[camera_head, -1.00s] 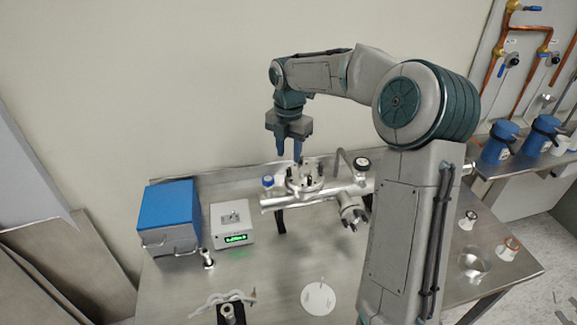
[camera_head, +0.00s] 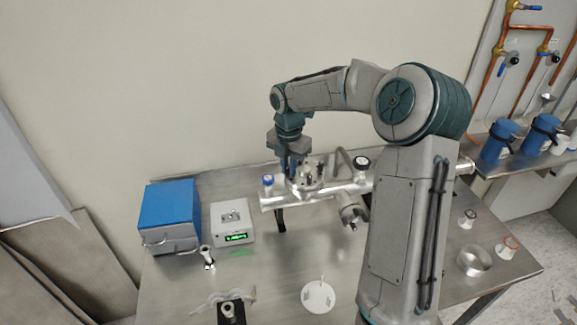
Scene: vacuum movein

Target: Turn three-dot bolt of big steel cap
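The big steel cap (camera_head: 312,177) is a round flange with several upright bolts on top of a horizontal steel pipe (camera_head: 278,201) at the back of the table. The dot marks on the bolts are too small to read, so I cannot tell which is the three-dot bolt. My gripper (camera_head: 289,172) points down at the left edge of the cap. Its blue-grey fingers look close together at the cap's rim. I cannot tell whether they hold a bolt, since the fingertips are small and partly merge with the cap.
A blue-knobbed valve (camera_head: 267,181) stands just left of my gripper, and a black knob (camera_head: 361,163) is right of the cap. A blue box (camera_head: 169,216) and a white device with a green display (camera_head: 232,222) stand at the left. A white disc (camera_head: 318,297) lies in front.

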